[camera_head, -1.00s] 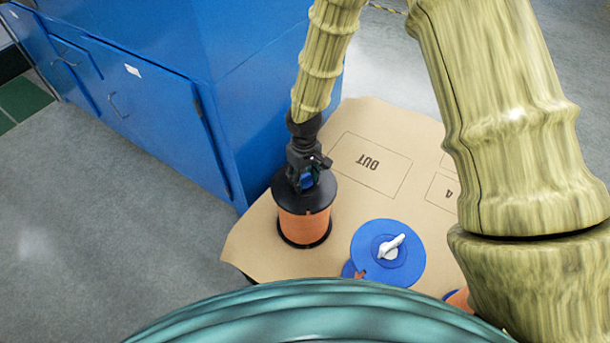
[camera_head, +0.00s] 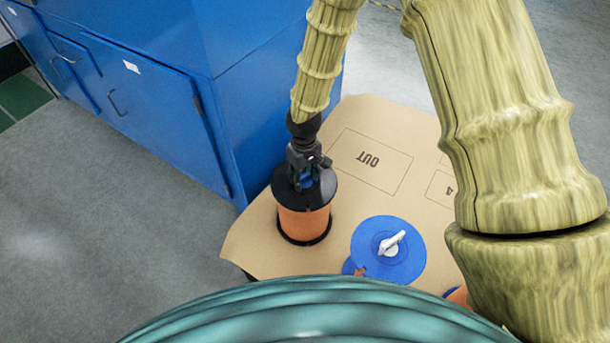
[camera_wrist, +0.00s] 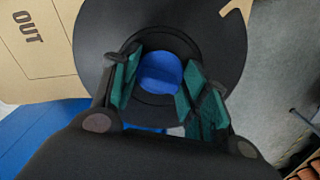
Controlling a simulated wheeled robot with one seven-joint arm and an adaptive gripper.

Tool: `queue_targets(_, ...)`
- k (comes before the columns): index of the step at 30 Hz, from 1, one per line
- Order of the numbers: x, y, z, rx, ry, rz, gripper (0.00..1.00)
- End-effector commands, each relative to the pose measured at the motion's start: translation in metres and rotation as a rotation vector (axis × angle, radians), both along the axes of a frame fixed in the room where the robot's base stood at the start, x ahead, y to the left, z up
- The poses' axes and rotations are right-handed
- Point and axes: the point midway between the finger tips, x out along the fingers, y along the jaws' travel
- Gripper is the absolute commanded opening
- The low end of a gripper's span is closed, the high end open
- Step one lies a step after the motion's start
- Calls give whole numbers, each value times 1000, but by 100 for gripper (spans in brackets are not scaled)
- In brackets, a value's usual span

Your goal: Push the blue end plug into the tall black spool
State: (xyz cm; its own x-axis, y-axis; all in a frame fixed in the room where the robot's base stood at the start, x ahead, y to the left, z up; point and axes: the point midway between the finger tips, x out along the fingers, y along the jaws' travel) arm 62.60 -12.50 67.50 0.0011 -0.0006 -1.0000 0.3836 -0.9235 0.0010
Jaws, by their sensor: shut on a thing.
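The tall black spool (camera_head: 325,187) stands upright on the tan board, with orange material wound between its black flanges. In the wrist view its round top flange (camera_wrist: 220,30) fills the middle. The blue end plug (camera_wrist: 160,73) sits at the centre of that flange, between my fingers. In the head view only a bit of the plug (camera_head: 306,183) shows. My gripper (camera_head: 304,178) points down on the spool's top. In the wrist view my gripper (camera_wrist: 156,88) has its green-padded fingers shut on the plug. How deep the plug sits is hidden.
A blue-flanged spool with a white knob (camera_head: 393,255) stands to the right, close by. The tan board (camera_head: 362,118) has an OUT outline with bare room behind the spool. A blue cabinet (camera_head: 150,95) rises just left of the board. Part of another orange spool (camera_head: 459,297) shows lower right.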

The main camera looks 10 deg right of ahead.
Motion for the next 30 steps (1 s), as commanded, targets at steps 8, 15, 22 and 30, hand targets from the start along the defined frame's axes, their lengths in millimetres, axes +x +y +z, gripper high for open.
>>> queue_targets(8, -1, 0, -1, -1, 2, 0, 62)
queue_targets(15, -1, 0, -1, 0, 1, 0, 70)
queue_targets(22, 0, 0, 3, 0, 1, 0, 70)
queue_targets(30, 0, 0, 19, 0, 1, 0, 70)
